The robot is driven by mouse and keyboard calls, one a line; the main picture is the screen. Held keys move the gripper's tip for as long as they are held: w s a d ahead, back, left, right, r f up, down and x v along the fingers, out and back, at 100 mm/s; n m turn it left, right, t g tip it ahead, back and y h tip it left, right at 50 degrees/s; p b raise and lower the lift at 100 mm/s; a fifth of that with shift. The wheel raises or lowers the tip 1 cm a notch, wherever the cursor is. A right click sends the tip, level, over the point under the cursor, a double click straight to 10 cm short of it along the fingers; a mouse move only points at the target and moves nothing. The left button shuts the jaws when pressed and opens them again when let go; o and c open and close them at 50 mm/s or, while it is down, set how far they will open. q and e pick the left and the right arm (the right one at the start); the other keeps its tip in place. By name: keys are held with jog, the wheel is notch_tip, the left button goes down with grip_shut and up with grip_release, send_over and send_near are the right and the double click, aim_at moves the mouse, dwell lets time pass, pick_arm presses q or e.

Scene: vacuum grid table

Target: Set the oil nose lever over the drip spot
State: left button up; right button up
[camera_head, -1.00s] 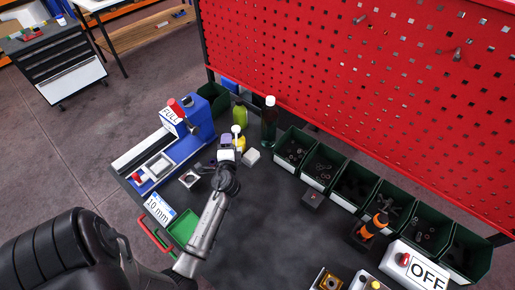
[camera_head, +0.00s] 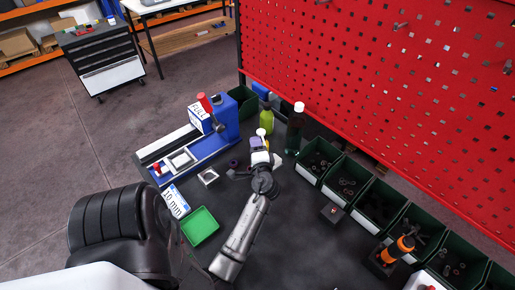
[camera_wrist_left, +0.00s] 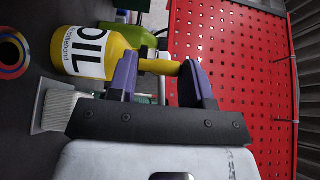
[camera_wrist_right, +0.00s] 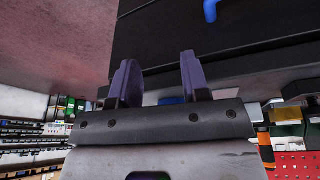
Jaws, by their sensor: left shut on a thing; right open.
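The oil bottle (camera_wrist_left: 95,52) is yellow with a white label reading OIL. In the left wrist view it lies across the picture, its narrow neck between my left fingers. My left gripper (camera_wrist_left: 160,82) is shut on that neck. In the head view my left gripper (camera_head: 259,146) is at the back of the table and hides most of the bottle; its pale nose (camera_head: 261,132) shows above. A round ringed piece (camera_wrist_left: 12,52) lies beside the bottle; I cannot tell whether it is the drip spot. My right gripper (camera_wrist_right: 155,82) is open and empty, outside the head view.
A green bottle (camera_head: 266,119) and a dark bottle (camera_head: 295,130) stand close behind the left gripper. A blue vise (camera_head: 218,135) is to the left, a green tray (camera_head: 199,225) in front. Dark green bins (camera_head: 345,180) line the right.

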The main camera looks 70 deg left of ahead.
pick_arm(q)
jog(key=shift+r, duration=0.1)
jog(key=o, duration=1.3)
jog(key=shift+c, duration=0.2)
jog(key=shift+r, duration=0.1)
